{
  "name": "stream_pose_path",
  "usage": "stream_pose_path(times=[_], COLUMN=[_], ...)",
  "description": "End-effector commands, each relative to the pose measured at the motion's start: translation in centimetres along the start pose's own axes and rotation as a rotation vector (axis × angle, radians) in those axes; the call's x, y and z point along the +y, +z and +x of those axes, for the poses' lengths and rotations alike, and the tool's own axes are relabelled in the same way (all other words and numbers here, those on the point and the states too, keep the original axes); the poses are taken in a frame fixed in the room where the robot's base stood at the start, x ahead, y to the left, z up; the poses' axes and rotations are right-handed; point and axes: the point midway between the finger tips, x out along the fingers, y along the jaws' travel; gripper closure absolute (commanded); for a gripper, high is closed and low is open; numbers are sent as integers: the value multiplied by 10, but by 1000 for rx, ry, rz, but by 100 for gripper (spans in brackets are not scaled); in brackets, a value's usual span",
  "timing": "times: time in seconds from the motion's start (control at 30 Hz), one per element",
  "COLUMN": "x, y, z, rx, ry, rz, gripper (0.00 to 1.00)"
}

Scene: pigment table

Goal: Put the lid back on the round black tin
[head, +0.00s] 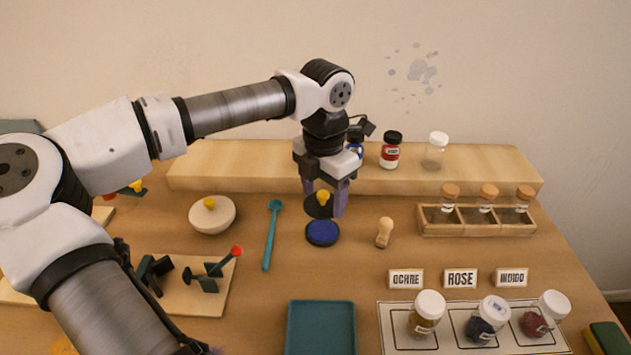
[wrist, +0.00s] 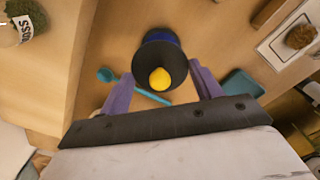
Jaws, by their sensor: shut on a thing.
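The round black tin (head: 322,234) stands on the table with blue pigment showing in its open top. My gripper (head: 325,197) is shut on the black lid (head: 317,210), which has a yellow knob (head: 323,196). The lid is held above and slightly behind the tin in the head view, apart from it as far as I can tell. In the wrist view the lid (wrist: 155,57) lies between the purple fingers, knob (wrist: 159,79) toward the camera. It hides most of the tin, and only a bit of blue (wrist: 160,34) shows past its edge.
A teal spoon (head: 270,236) and a cream lidded bowl (head: 220,219) lie left of the tin. A wooden stamp (head: 384,233) stands to the right. A teal tray (head: 320,330) is in front. A raised wooden shelf (head: 230,170) with jars runs behind; a vial rack (head: 478,229) is farther right.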

Motion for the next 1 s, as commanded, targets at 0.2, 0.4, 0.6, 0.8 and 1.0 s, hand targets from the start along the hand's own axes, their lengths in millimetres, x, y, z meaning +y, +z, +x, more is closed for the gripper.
stream_pose_path(times=[0.2,0.4,0.6,0.8,1.0], x=[-1,-1,0,0,0], y=[0,0,0,0,0], z=[10,28,49,62,64], rx=[0,0,0,0,0], ry=[-1,-1,-1,0,0], rz=[1,1,1,1,1], gripper=[58,58,58,58,58])
